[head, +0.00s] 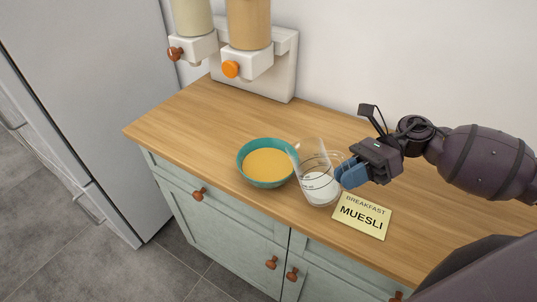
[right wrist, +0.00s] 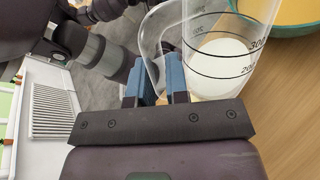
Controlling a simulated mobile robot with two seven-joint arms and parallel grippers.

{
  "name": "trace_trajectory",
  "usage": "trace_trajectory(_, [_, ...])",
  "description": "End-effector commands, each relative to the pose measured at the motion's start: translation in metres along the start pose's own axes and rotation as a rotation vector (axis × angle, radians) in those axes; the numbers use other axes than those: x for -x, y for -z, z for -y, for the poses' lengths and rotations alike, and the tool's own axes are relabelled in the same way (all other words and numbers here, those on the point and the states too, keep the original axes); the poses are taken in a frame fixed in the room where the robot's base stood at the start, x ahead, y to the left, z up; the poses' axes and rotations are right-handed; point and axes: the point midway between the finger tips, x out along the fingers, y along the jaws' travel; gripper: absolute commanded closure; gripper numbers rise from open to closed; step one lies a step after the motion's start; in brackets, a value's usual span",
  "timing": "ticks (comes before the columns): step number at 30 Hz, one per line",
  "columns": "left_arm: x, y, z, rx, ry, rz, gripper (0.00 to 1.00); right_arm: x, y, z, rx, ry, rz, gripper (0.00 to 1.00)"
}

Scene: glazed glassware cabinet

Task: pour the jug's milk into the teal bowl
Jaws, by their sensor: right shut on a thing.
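The teal bowl (head: 243,174) stands on the wooden counter, filled with something yellow-orange; its edge shows in the right wrist view (right wrist: 268,27). The clear measuring jug (head: 308,155) is just right of the bowl, with white milk (head: 321,188) in its lower part. The milk also shows in the right wrist view (right wrist: 222,65). My right gripper (head: 350,176) is shut on the jug's handle (right wrist: 150,40), on the side away from the bowl. The jug leans slightly toward the bowl in the head view; I cannot tell whether its base touches the counter. No milk stream shows.
A yellow card (head: 362,217) reading "BREAKFAST MUESLI" lies right of the jug near the front edge. Two wall dispensers (head: 249,62) hang behind the bowl. A tall grey appliance (head: 110,90) stands left. The wooden counter (head: 190,125) is clear left of the bowl.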

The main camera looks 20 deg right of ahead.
Motion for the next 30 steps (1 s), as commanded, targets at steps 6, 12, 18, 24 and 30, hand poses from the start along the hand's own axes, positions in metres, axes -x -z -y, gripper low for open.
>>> trace_trajectory(6, [0.009, 0.03, 0.002, 0.001, 0.001, -0.032, 0.57, 0.0, -0.034, 0.001, -0.107, 0.001, -0.082, 1.0])
trace_trajectory(12, [0.011, 0.042, 0.002, 0.0, 0.001, -0.047, 0.57, -0.003, -0.04, 0.006, -0.22, 0.001, -0.153, 1.0])
trace_trajectory(18, [0.015, 0.056, 0.003, -0.001, 0.0, -0.058, 0.57, -0.006, -0.048, 0.009, -0.327, 0.0, -0.226, 1.0])
trace_trajectory(24, [0.024, 0.071, 0.005, -0.001, 0.001, -0.063, 0.57, -0.006, -0.063, 0.01, -0.429, 0.001, -0.295, 1.0])
trace_trajectory(30, [0.031, 0.081, 0.006, -0.001, 0.002, -0.067, 0.57, -0.008, -0.07, 0.011, -0.502, -0.001, -0.339, 1.0])
